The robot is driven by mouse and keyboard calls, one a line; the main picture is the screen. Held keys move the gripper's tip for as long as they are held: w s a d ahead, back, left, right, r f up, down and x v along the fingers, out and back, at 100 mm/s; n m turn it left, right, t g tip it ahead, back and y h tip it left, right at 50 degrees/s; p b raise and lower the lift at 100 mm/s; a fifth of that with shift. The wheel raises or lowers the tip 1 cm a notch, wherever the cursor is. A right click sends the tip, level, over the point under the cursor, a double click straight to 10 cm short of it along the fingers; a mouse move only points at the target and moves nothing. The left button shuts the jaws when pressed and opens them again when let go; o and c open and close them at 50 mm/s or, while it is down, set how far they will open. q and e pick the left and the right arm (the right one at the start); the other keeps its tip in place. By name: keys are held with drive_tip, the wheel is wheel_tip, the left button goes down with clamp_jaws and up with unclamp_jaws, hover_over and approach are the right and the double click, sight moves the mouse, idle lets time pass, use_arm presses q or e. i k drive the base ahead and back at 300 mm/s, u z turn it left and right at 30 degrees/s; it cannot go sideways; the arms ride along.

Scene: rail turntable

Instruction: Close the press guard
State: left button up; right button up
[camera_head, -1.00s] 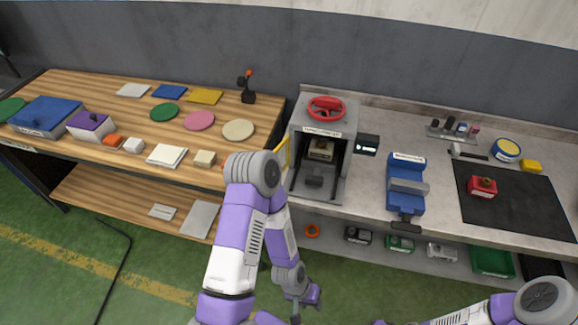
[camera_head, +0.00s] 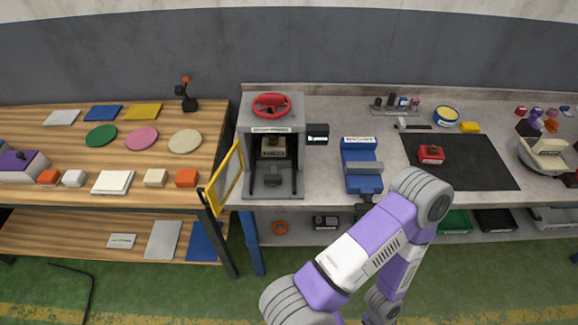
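The press (camera_head: 270,128) is a grey box with an open front on the workbench, with a red handwheel (camera_head: 271,105) on top. Its guard (camera_head: 224,180) is a yellow-framed clear panel. It stands swung open at the press's left front side, jutting forward past the bench edge, so the press front is uncovered. A dark block with a light top sits inside the press. One of my arms, purple and white, rises from the bottom centre with its elbow in front of the bench, right of the press. Neither gripper shows; that arm's far end runs down to the bottom edge.
A blue vise (camera_head: 361,168) stands right of the press, and a small display (camera_head: 317,134) is at its side. A black mat (camera_head: 462,160) carries a red block (camera_head: 431,154). A wooden table (camera_head: 150,180) with flat pieces stands close on the left. Green floor lies in front.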

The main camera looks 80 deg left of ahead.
sight(211, 190)
drive_tip(key=z, duration=0.6)
drive_tip(key=k, duration=1.75)
drive_tip(key=u, duration=1.85)
